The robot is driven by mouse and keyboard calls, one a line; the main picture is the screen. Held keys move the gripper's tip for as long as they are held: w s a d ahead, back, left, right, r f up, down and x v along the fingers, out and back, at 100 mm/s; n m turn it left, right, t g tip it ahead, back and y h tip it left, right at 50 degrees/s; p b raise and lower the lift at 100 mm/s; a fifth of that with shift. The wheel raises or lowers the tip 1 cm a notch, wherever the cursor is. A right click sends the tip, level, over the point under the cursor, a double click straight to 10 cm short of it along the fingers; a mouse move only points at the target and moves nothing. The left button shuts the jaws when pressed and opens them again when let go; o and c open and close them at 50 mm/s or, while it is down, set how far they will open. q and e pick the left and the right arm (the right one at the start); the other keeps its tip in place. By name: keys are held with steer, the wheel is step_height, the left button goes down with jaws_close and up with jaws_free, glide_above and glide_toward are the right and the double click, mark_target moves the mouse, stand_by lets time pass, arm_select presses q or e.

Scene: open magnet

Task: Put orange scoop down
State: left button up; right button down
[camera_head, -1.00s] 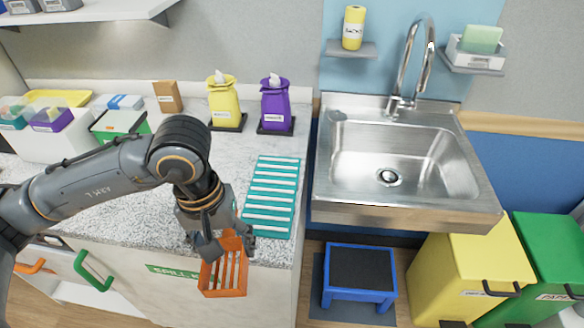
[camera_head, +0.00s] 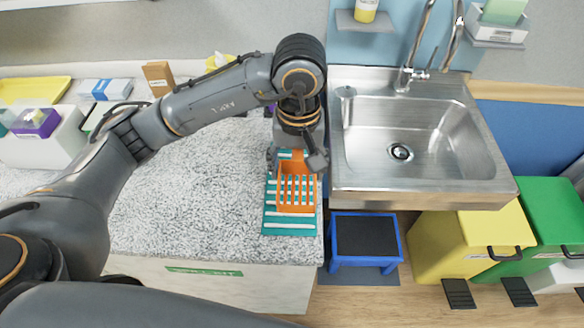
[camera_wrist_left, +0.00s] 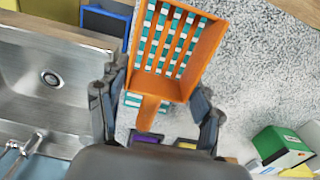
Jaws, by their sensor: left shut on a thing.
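The orange scoop (camera_head: 297,188) is a slotted, open-topped scoop. In the head view it is over the teal rack with white bars (camera_head: 290,226) at the right end of the counter. I cannot tell whether it touches the rack. My left gripper (camera_head: 297,163) is shut on the scoop's handle, from the far side. In the left wrist view the scoop (camera_wrist_left: 186,84) extends away from the fingers, its handle (camera_wrist_left: 149,113) between them, and teal and white bars show through its slots. My right gripper is not in view.
The steel sink (camera_head: 400,150) is right of the rack. A blue step stool (camera_head: 364,240) stands below it, with yellow (camera_head: 460,245) and green (camera_head: 545,240) bins to the right. The speckled counter (camera_head: 190,200) left of the rack is clear.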

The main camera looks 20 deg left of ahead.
mark_target(292, 166)
arm_select(q)
steer(key=w+f, duration=0.1)
steer(key=w+a+f, duration=0.1)
steer(key=w+a+f+p, duration=0.1)
steer(key=f, duration=0.1)
steer(key=shift+f, duration=0.1)
steer(key=shift+w+a+f, duration=0.15)
steer(key=shift+w+f, duration=0.25)
steer(key=shift+f, duration=0.05)
steer(key=f, duration=0.1)
steer(key=f+p, duration=0.2)
steer(key=shift+w+a, duration=0.2)
steer(key=shift+w, duration=0.05)
steer(key=shift+f, duration=0.45)
steer(key=shift+f, duration=0.25)
steer(key=o, duration=1.2)
steer(key=shift+r, duration=0.1)
steer(key=shift+c, duration=0.2)
